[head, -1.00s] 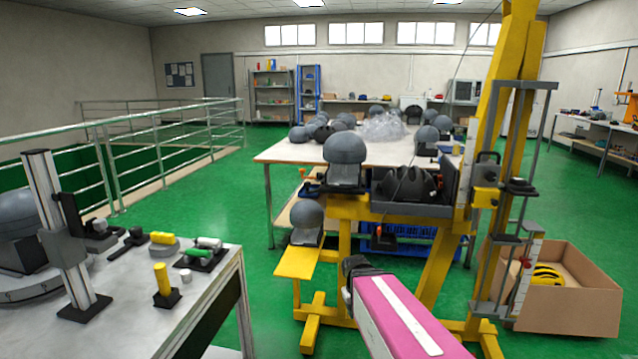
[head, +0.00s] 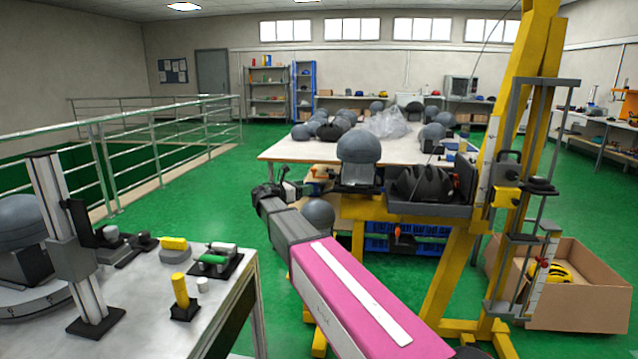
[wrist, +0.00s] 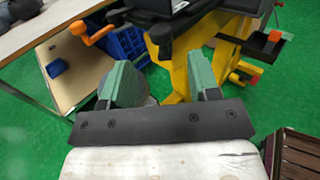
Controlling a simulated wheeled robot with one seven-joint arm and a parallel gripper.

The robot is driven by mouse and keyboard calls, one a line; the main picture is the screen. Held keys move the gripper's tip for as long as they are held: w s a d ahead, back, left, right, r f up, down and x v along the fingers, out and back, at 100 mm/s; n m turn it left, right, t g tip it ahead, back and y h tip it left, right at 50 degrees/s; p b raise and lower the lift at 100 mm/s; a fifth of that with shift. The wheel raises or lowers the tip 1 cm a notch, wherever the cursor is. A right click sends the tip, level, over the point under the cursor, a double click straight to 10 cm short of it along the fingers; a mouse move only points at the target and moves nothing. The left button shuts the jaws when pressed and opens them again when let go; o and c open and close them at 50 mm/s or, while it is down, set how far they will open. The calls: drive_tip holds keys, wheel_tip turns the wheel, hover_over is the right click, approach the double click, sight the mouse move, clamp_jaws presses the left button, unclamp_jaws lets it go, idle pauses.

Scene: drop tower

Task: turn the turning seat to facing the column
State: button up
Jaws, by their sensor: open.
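What looks like the turning seat is the dark mount (head: 357,186) on the yellow stand, carrying a grey headform (head: 359,150). A lever with an orange knob (head: 319,172) sticks out from its left; this knob also shows in the wrist view (wrist: 79,29). The yellow upright of the drop tower (head: 522,75), with its grey guide rails, stands to the right; I take this as the column. My gripper (head: 277,188) is left of the seat, close to the knob in the picture, and empty. In the wrist view its green pads (wrist: 162,80) are apart. I cannot tell the seat's exact facing.
A black tray with a dark helmet (head: 422,184) sits right of the seat. A second headform (head: 318,213) below is partly hidden by my arm. A cardboard box (head: 580,300) stands at right. A bench with a metal upright (head: 66,240) is at left. Green floor is clear between.

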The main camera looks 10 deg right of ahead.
drive_tip(key=x, duration=1)
drive_tip(key=shift+w+d, duration=0.15)
drive_tip(key=shift+d, duration=0.15)
clamp_jaws()
